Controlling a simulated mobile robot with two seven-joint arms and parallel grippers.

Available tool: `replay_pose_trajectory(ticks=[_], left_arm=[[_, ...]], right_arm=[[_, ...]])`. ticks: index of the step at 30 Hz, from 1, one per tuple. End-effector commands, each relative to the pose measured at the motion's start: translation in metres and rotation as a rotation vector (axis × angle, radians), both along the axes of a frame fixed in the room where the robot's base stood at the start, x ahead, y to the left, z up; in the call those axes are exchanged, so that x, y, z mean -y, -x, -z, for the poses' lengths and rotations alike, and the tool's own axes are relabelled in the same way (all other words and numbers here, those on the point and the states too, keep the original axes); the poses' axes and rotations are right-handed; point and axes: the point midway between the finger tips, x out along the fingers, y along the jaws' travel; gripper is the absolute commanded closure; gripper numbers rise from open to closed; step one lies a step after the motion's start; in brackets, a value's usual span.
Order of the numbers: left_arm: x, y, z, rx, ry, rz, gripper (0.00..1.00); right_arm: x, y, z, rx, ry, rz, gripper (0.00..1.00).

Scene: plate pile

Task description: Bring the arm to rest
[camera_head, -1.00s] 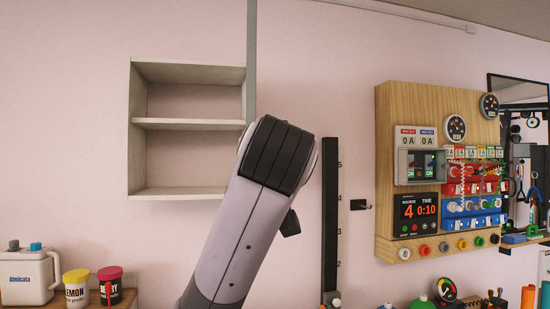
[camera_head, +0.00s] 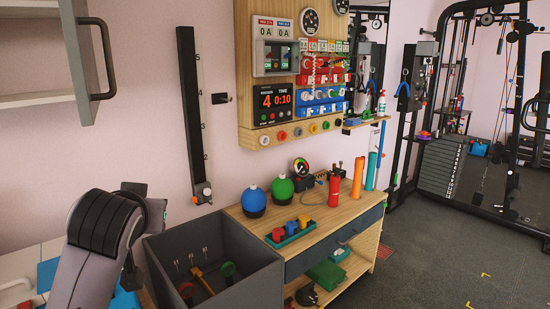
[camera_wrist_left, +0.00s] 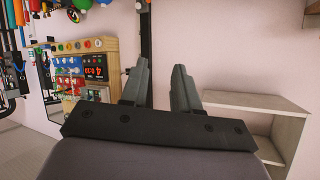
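One of my arms, likely the left, stands at the lower left of the head view, its rounded grey joint uppermost. Its gripper cannot be made out there. In the left wrist view, my left gripper (camera_wrist_left: 162,72) has its two dark fingers apart with nothing between them. That view appears upside down. My right gripper is in neither view.
A grey open box (camera_head: 222,252) stands beside the arm, and a wooden workbench (camera_head: 328,228) is to its right. A wooden control panel (camera_head: 246,80) hangs above. A pale shelf unit (camera_head: 38,97) is at upper left. Grey floor (camera_head: 440,250) is clear at lower right.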

Motion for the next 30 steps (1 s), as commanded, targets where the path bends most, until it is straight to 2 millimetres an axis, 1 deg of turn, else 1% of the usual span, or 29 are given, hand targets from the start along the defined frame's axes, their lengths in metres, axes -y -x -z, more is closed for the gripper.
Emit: replay_pose_trajectory(ticks=[1,3,5,6,8,9,11,12,14,15,17,18,20,21,24,30], left_arm=[[0.0,0.009,0.029,-0.051,0.007,0.017,0.7],[0.001,0.021,0.061,-0.109,0.013,0.042,0.7],[0.001,0.033,0.087,-0.158,0.02,0.061,0.7],[0.001,0.042,0.104,-0.192,0.024,0.074,0.7],[0.002,0.057,0.129,-0.242,0.032,0.092,0.7],[0.002,0.068,0.144,-0.272,0.036,0.105,0.7],[0.002,0.085,0.167,-0.32,0.045,0.122,0.7],[0.002,0.097,0.18,-0.351,0.051,0.133,0.7],[0.002,0.116,0.2,-0.399,0.059,0.15,0.7],[0.002,0.129,0.213,-0.429,0.066,0.16,0.7],[0.002,0.149,0.23,-0.476,0.075,0.175,0.7],[0.002,0.163,0.24,-0.505,0.082,0.186,0.7],[0.001,0.185,0.255,-0.549,0.091,0.199,0.7],[0.001,0.199,0.264,-0.578,0.097,0.208,0.7],[0.0,0.234,0.281,-0.646,0.113,0.227,0.7],[0.0,0.295,0.302,-0.759,0.141,0.261,0.7]], right_arm=[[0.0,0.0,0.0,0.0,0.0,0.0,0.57],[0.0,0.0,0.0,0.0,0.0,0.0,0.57],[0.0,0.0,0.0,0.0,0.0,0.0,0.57],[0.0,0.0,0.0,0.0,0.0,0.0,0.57],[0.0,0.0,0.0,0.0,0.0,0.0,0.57],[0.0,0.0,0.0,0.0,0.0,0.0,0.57],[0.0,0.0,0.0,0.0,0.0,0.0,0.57],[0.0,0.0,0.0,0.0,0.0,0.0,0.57],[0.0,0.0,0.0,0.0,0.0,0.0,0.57],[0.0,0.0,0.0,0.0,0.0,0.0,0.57],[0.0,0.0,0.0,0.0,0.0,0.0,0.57],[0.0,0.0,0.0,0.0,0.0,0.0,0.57],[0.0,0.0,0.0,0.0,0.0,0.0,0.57],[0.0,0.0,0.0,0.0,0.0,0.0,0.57],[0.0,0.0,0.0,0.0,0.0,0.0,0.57],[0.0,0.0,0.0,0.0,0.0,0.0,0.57]])
